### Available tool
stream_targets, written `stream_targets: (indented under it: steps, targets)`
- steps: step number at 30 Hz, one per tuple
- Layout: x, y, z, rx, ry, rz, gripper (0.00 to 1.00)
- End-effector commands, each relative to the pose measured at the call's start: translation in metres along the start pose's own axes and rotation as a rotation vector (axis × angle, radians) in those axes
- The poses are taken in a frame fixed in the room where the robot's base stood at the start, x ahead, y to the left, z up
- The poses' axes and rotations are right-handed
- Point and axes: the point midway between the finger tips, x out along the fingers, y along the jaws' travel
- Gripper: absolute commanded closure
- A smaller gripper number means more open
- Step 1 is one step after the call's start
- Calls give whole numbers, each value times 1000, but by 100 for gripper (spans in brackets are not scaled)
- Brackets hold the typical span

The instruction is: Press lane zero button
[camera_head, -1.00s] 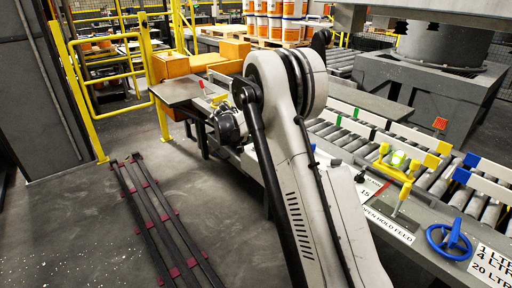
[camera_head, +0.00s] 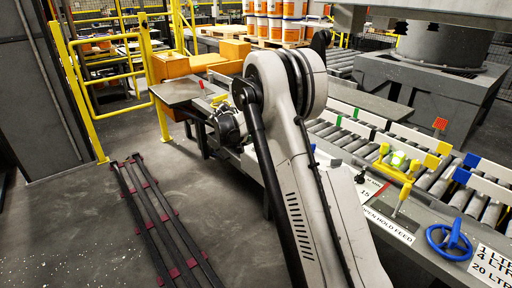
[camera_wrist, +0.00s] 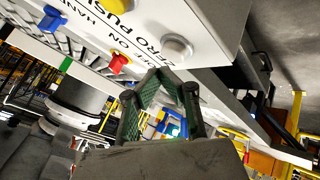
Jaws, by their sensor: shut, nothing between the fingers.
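In the wrist view a tilted white panel (camera_wrist: 215,18) carries lettering that reads in part "ZERO PUSH". A round pale grey-white button (camera_wrist: 176,47) sits beside that lettering. My gripper (camera_wrist: 163,76) is shut and empty, with its dark green fingers meeting just below the button in the picture. A small gap shows in the picture between tips and button; I cannot tell the true distance. In the head view the fingers and this button are hidden behind or beyond my arm.
A yellow button (camera_wrist: 117,5), a red knob (camera_wrist: 118,64) and a blue knob (camera_wrist: 50,18) are on or beside the panel. The head view shows roller conveyors (camera_head: 478,196), a blue handwheel (camera_head: 450,240), a yellow gate (camera_head: 112,75) and open floor at left.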

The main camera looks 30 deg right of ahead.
Motion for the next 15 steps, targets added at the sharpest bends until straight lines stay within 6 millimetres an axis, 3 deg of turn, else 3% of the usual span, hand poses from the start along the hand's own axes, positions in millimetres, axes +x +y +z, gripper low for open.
stream_targets:
  steps: [15]
  targets:
    - [6,-4,4,0,0,0,100]
